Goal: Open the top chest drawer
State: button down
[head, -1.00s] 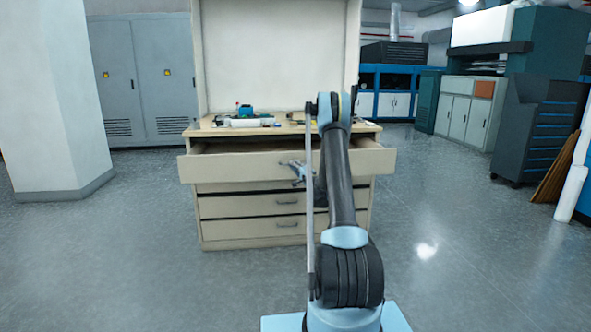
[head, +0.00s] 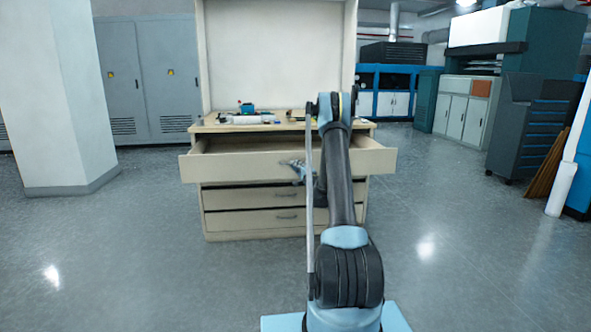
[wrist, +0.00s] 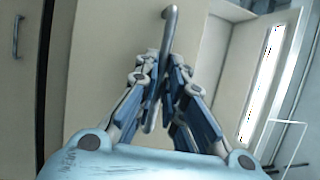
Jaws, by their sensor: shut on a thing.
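The top drawer (head: 235,168) of the cream chest (head: 225,222) is pulled out well past the drawers below, and part of its inside shows. My gripper (head: 297,170) is at the middle of the drawer front. In the wrist view the fingers (wrist: 160,85) are closed around the grey bar handle (wrist: 170,32) on the pale drawer front (wrist: 105,45). The far end of the handle sticks out past the fingertips. My arm hides the right part of the drawer front in the head view.
Lower drawers (head: 240,200) are shut. Small items, including a blue object (head: 247,108), lie on the chest top. A white pillar (head: 55,90) stands left and a dark tool cabinet (head: 530,125) right. The floor (head: 140,260) around the chest is clear.

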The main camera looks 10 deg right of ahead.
jog(key=c, duration=1.7)
grip_release()
jog(key=shift+s, duration=0.1)
jog(key=v, duration=1.2)
jog(key=shift+f, duration=0.1)
